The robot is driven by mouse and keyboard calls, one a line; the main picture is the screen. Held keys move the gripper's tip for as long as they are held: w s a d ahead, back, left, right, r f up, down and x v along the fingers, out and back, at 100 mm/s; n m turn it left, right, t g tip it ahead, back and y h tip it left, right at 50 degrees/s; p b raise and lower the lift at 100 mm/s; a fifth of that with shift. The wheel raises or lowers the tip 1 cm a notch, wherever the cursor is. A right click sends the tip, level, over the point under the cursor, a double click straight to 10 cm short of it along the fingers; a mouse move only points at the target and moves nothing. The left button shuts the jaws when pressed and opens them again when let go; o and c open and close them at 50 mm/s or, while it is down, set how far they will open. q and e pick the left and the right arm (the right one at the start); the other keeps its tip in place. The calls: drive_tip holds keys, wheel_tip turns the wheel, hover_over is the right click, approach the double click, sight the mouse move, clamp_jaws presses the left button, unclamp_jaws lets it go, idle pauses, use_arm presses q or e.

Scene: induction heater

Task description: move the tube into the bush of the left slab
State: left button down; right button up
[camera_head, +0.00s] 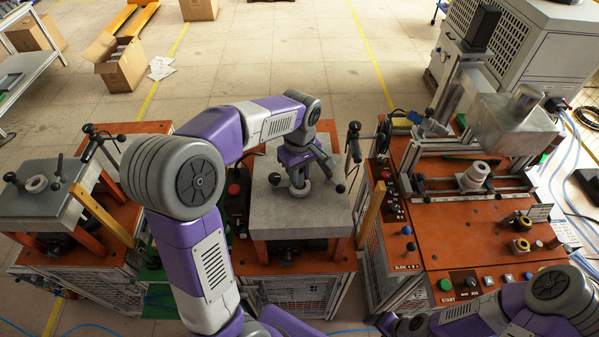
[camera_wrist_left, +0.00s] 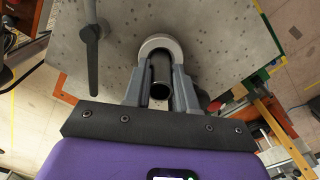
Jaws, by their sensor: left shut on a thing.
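My left gripper (camera_head: 299,182) is over the middle slab (camera_head: 285,222), pointing down. In the left wrist view its two fingers (camera_wrist_left: 160,92) are shut on the dark tube (camera_wrist_left: 160,78), one on each side. The tube's far end is at the pale ring-shaped bush (camera_wrist_left: 158,44) of the middle slab; how deep it sits in the bush cannot be told. The left slab (camera_head: 60,177) is at the far left, with its own pale bush (camera_head: 36,184) empty on top. My right arm is at the lower right; its gripper (camera_head: 402,326) is partly cut off by the bottom edge.
Black clamp handles stand on the left slab (camera_head: 58,166) and at the middle slab's right edge (camera_head: 353,150). A yellow bar (camera_head: 102,215) stands between the slabs. The orange heater bench (camera_head: 470,235) with buttons and a metal block (camera_head: 513,125) fills the right.

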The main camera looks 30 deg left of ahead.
wheel_tip(320, 180, up, 8)
drive_tip(key=p, duration=0.8)
idle(0.9)
